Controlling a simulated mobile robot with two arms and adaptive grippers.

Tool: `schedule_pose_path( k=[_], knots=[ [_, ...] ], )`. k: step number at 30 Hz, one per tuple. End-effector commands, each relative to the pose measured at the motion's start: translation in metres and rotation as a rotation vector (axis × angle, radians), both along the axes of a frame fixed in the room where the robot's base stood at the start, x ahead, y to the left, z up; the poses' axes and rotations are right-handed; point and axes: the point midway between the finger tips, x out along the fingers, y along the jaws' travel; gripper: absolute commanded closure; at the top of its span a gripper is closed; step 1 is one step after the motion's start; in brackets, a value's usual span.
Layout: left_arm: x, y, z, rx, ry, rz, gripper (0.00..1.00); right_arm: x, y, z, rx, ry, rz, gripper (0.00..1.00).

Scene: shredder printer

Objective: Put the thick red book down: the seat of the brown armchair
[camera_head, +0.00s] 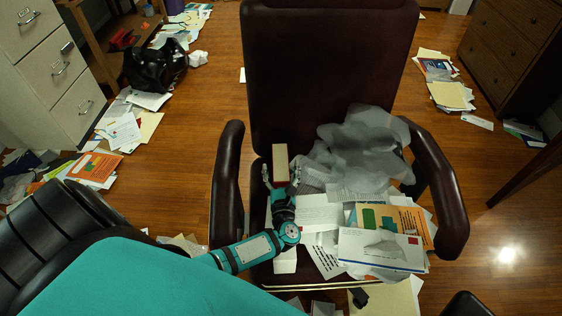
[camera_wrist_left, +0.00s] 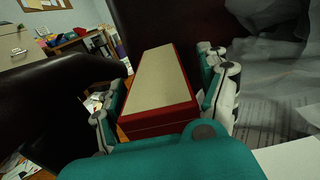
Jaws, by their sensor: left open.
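The thick red book (camera_head: 280,162) is at the left of the seat of the brown armchair (camera_head: 258,228), near the backrest. It stands between the fingers of my left gripper (camera_head: 281,180), which is open around it. In the left wrist view the book (camera_wrist_left: 158,85) shows its pale page side and red cover edges between the spread fingers (camera_wrist_left: 160,105). Its underside is hidden, so I cannot tell how it rests on the seat. My right gripper is not in view.
Crumpled grey sheets (camera_head: 365,150) and envelopes (camera_head: 380,248) cover the middle and right of the seat. Armrests (camera_head: 228,180) (camera_head: 436,190) flank it. A filing cabinet (camera_head: 50,70), black bag (camera_head: 155,65) and loose papers lie left. A wooden dresser (camera_head: 515,55) stands right.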

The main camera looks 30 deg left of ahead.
Motion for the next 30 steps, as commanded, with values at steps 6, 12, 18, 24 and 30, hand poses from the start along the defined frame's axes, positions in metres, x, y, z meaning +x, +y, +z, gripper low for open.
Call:
schedule_pose_path(
  k=[6,12,18,24,30],
  knots=[
    [-0.018,-0.013,0.001,-0.002,0.003,-0.001,0.23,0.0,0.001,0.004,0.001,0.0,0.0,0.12],
    [-0.054,-0.04,-0.001,-0.005,0.003,0.001,0.23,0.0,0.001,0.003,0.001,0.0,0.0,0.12],
    [-0.082,-0.061,0.0,-0.002,0.002,0.001,0.23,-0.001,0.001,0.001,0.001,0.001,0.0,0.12],
    [-0.095,-0.071,0.001,-0.001,0.001,0.0,0.23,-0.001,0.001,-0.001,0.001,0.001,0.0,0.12],
    [-0.096,-0.072,0.002,0.0,0.0,0.0,0.23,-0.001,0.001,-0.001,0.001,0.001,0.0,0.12]
  ],
)
